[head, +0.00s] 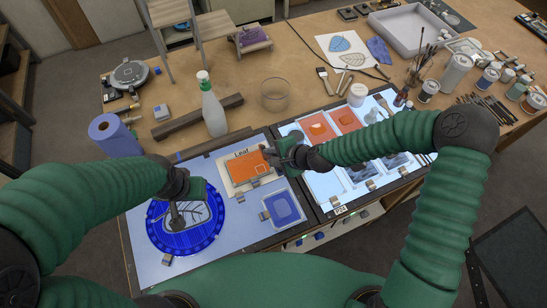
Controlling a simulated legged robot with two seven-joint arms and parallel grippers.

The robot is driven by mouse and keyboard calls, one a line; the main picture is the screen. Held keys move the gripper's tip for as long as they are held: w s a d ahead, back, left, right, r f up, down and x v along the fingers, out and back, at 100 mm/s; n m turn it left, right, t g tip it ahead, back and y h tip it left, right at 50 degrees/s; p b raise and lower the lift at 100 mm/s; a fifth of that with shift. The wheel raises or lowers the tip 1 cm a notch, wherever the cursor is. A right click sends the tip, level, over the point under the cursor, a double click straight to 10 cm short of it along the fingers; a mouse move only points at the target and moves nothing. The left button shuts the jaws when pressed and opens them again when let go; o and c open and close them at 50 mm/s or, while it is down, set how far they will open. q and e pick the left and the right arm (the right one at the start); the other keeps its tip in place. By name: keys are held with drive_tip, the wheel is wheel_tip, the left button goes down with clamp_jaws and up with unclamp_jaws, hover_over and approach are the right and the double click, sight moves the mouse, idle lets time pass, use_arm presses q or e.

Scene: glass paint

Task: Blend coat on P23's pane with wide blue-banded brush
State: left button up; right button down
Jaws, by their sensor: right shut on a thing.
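A P23 label (340,211) sits at the front edge of the lit panel (307,190), below panes with orange and grey coats. An orange-coated pane (246,169) lies on a sheet marked "Leaf" on the pale board. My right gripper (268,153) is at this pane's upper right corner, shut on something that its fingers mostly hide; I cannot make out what. A wide brush (323,78) lies behind the lit panel; its band colour is too small to tell. My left gripper (176,222) points down over a round blue plate (158,238) with a leaf drawing; its jaws are unclear.
A blue-coated pane (283,207) lies on the board's right side. Jars, brushes and a grey tray (408,28) crowd the back right. My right arm crosses the lit panel.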

drive_tip(key=shift+w+a, duration=0.45)
drive_tip(key=shift+w, duration=0.4)
drive_tip(key=shift+w+a, duration=0.4)
drive_tip(key=shift+w, duration=0.45)
drive_tip(key=shift+s+d, duration=0.15)
drive_tip(key=shift+f+b, duration=0.45)
drive_tip(key=shift+f, duration=0.2)
drive_tip(key=s+a, duration=0.4)
drive_tip(key=a, duration=0.7)
drive_tip(key=shift+s+a, duration=0.3)
drive_tip(key=shift+r, duration=0.1)
